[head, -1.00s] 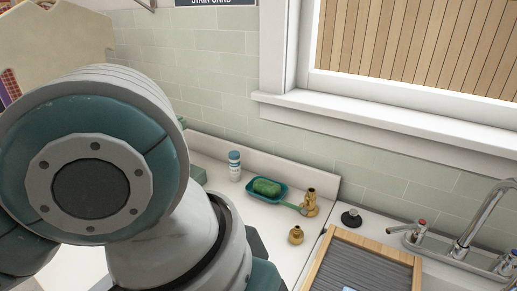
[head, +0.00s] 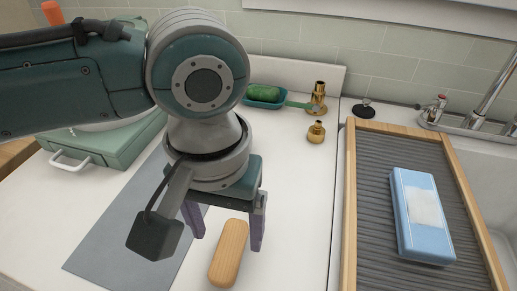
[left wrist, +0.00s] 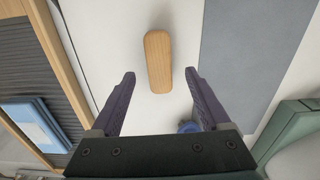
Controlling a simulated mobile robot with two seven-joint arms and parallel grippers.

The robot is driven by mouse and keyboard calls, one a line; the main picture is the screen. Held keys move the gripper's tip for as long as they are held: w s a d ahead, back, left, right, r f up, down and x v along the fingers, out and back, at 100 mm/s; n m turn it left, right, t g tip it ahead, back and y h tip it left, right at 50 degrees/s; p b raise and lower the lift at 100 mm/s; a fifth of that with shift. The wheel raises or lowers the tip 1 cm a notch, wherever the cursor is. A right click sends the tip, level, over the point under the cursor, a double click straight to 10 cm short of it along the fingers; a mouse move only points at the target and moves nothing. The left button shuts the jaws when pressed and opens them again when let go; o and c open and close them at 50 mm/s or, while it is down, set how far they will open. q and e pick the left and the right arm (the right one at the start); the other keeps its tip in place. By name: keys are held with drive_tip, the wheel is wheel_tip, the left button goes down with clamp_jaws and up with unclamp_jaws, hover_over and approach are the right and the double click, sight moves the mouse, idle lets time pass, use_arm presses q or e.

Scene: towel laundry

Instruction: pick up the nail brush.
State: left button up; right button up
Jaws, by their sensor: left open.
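The nail brush, a rounded pale wooden block (head: 229,253), lies on the white counter in the head view; no bristles show. It also shows in the left wrist view (left wrist: 158,62). My left gripper (head: 227,238) points down above it, open and empty, with one purple finger to each side of the brush in the picture. In the left wrist view the gripper's fingertips (left wrist: 160,74) flank the near end of the brush. I see no contact, and the height gap is hard to tell. My right gripper is not in view.
A grey mat (head: 110,251) lies left of the brush. A ribbed washboard (head: 372,235) with a blue-white pack (head: 422,228) is on the right. Brass fittings (head: 316,131) and a teal dish (head: 267,103) with a green object stand behind. A green case (head: 100,160) is at left.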

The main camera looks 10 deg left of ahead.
sight(230, 246)
use_arm(q)
wheel_tip(230, 246, down, 4)
drive_tip(key=shift+r, duration=0.15)
clamp_jaws()
idle(0.6)
